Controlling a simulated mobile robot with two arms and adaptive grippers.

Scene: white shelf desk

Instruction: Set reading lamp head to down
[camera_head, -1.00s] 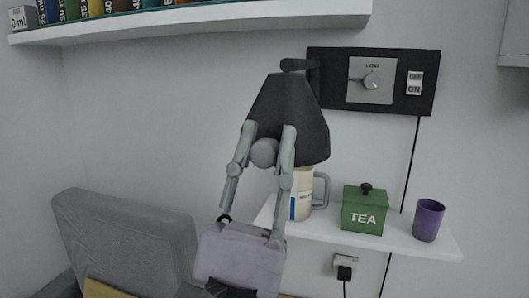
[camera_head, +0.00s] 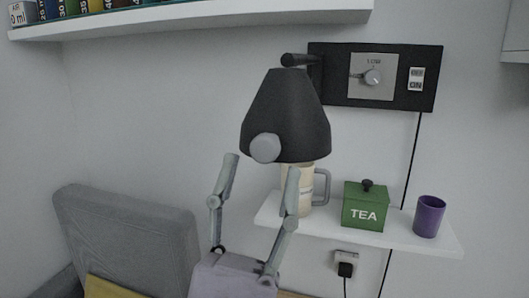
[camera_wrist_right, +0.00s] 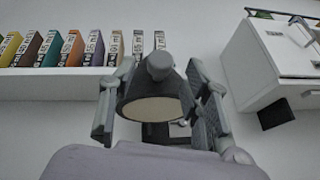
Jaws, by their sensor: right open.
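The reading lamp head (camera_head: 288,118) is a dark grey cone on a short arm at the black wall panel (camera_head: 425,92). Its wide end faces down in the head view, and a round grey knob (camera_head: 265,148) sits on its lower front. My right gripper (camera_head: 262,163) is open just below the lamp head, its fingers spread and empty. In the right wrist view, the lamp head (camera_wrist_right: 140,90) with its pale underside shows between the two open fingers (camera_wrist_right: 160,75). My left gripper is not in view.
A white shelf (camera_head: 390,236) below the lamp holds a cream mug (camera_head: 299,190), a green TEA box (camera_head: 366,208) and a purple cup (camera_head: 429,216). An upper shelf (camera_head: 200,27) carries several books. A grey cushioned backrest (camera_head: 130,240) stands at lower left.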

